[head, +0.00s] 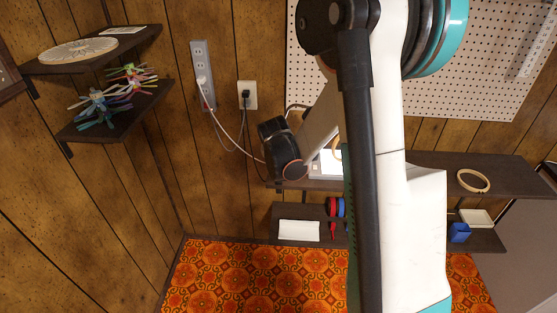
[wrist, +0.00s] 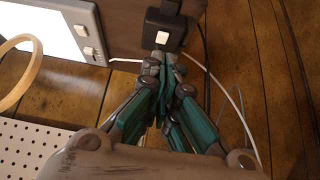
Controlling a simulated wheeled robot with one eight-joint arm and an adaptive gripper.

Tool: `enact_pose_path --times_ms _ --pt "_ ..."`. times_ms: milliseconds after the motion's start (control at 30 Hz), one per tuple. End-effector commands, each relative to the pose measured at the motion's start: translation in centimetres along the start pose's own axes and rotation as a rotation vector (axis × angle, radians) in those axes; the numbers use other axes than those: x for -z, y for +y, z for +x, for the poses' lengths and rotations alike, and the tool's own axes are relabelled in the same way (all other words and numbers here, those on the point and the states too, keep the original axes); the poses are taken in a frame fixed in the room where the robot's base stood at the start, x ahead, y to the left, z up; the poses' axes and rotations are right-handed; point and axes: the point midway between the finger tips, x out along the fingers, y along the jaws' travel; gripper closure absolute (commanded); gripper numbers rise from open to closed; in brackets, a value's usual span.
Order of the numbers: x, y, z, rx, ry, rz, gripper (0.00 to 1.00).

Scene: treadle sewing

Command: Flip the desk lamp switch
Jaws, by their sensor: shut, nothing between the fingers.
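In the wrist view, a small dark box with a pale rocker switch (wrist: 162,38) is at the top centre. It looks like the desk lamp's switch, but no lamp shade or lamp arm is clear in either view. My gripper (wrist: 167,60) has its teal fingers shut with nothing between them. The fingertips point at the box, just below the switch in the picture; I cannot tell whether they touch it. In the head view my arm covers the middle and the fingertips are hidden.
A white-screened panel (wrist: 50,28) with two small switches lies left of the box. A wooden hoop (head: 473,181) lies on the dark shelf (head: 520,172). White and dark cords run from the power strip (head: 201,70) and wall outlet (head: 247,94). A pegboard (head: 470,95) backs the shelf.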

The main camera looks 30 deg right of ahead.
Motion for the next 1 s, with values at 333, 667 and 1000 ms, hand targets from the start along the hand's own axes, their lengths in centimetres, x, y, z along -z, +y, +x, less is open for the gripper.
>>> enact_pose_path --times_ms 333,667,1000 --pt "-0.1 0.1 5.1 -0.001 0.0 0.0 1.0" --pt "0.0 0.0 5.6 -0.001 0.0 -0.001 1.0" --pt "-0.4 0.0 6.3 0.0 0.0 -0.001 1.0"
